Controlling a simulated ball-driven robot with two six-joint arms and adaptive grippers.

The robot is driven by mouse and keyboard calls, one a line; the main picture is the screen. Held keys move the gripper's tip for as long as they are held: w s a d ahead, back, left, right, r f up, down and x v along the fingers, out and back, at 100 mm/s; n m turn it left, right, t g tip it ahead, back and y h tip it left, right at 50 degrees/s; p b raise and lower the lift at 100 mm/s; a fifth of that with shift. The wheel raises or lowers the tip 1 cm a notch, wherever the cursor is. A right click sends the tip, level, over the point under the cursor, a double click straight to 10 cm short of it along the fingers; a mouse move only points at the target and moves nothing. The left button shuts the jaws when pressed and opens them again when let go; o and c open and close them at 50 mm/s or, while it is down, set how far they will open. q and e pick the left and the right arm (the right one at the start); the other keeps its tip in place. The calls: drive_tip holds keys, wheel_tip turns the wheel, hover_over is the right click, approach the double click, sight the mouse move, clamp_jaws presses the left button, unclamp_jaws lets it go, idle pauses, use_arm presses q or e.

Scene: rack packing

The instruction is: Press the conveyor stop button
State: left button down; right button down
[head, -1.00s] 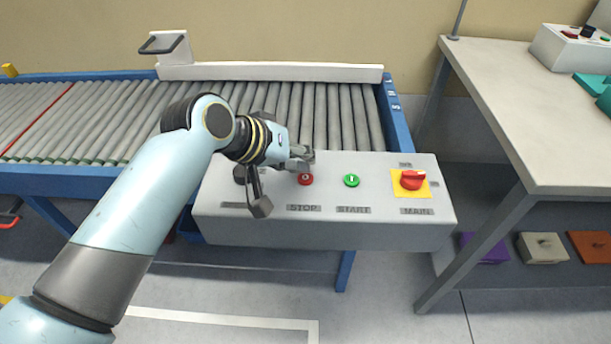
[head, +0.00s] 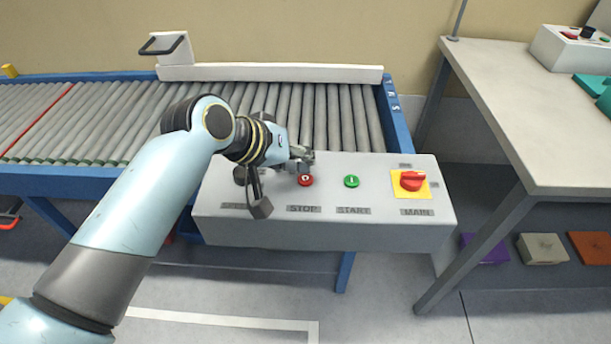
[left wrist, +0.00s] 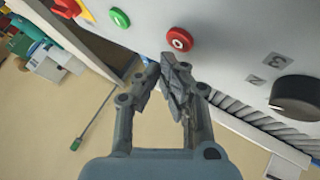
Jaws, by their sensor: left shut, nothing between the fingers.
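The red stop button (head: 305,180) is on the sloped top of the light grey control box (head: 330,233), above a STOP label. My left gripper (head: 303,157) is just behind the button in the head view, its fingers shut and empty. In the left wrist view the red button (left wrist: 179,40) lies just beyond the shut fingertips (left wrist: 163,66), with a small gap showing between them in the picture. I cannot tell the fingertips' height above the panel. My right gripper is not in view.
A green start button (head: 351,181) and a red rotary main switch (head: 412,180) on a yellow plate are to the right. A black knob (left wrist: 297,98) is on the stop button's other side. The roller conveyor (head: 345,115) runs behind; a workbench (head: 500,80) stands at right.

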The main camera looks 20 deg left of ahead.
sight(302, 176)
use_arm(q)
drive_tip(key=shift+f, duration=0.15)
drive_tip(key=shift+f, duration=0.3)
drive_tip(key=shift+f, duration=0.35)
idle(0.7)
drive_tip(key=shift+r+p, duration=0.8)
drive_tip(key=shift+p, duration=0.2)
wheel_tip(302, 176, up, 5)
drive_tip(key=p, duration=0.5)
drive_tip(key=shift+r+p, duration=0.1)
drive_tip(key=shift+p, duration=0.3)
